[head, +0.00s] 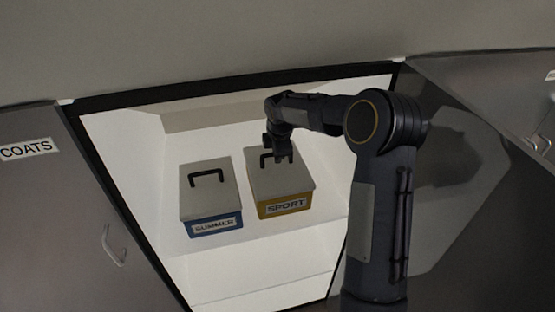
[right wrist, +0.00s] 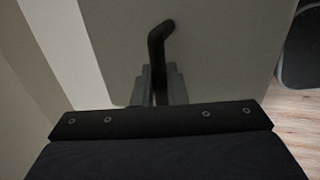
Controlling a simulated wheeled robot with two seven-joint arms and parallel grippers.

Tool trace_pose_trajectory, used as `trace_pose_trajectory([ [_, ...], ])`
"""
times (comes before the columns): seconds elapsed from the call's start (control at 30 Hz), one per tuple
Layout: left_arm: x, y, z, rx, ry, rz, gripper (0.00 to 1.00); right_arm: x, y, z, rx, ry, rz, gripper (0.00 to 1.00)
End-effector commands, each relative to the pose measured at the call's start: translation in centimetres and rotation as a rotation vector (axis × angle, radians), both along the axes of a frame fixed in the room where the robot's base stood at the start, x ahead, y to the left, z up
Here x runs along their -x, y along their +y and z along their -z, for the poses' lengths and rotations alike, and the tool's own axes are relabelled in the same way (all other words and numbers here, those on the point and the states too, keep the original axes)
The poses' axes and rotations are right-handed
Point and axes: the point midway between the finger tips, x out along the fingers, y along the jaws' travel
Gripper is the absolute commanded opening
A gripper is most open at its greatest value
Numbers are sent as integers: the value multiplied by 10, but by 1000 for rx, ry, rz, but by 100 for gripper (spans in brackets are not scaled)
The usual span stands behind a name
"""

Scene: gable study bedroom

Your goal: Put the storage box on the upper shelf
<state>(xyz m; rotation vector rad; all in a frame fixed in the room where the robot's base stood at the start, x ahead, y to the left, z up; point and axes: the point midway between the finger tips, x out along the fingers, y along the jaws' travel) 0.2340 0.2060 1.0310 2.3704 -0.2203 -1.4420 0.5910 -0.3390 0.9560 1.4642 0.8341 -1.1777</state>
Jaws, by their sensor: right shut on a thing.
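A storage box labelled SPORT (head: 296,187), yellow with a grey lid, stands on a white shelf inside the open cupboard. My right gripper (head: 278,158) is at the top of this box, shut on its dark handle. In the right wrist view the handle (right wrist: 157,50) runs between the fingers (right wrist: 160,88), above the pale lid (right wrist: 215,50). A second storage box labelled SUMMER (head: 209,204), blue with a grey lid and dark handle, stands just to the left with a small gap. My left gripper is not in view.
The white shelf (head: 270,243) has bare room in front of the boxes. A grey panel labelled COATS (head: 50,220) with a handle is at the left. Another grey panel (head: 490,100) with a handle is at the right. Wood floor (right wrist: 295,120) shows in the right wrist view.

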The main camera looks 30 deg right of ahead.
Motion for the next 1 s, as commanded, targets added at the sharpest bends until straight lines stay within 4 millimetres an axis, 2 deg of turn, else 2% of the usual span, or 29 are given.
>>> trace_pose_trajectory([
  [0.2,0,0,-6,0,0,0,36,1,0,27,0,2,0,0],
  [0.6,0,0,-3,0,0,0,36,1,0,33,1,0,0,0],
  [0.63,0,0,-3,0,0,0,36,1,0,34,0,2,0,15],
  [0.77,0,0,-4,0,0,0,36,1,0,33,0,3,0,32],
  [1.0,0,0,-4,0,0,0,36,1,0,33,0,2,0,34],
])
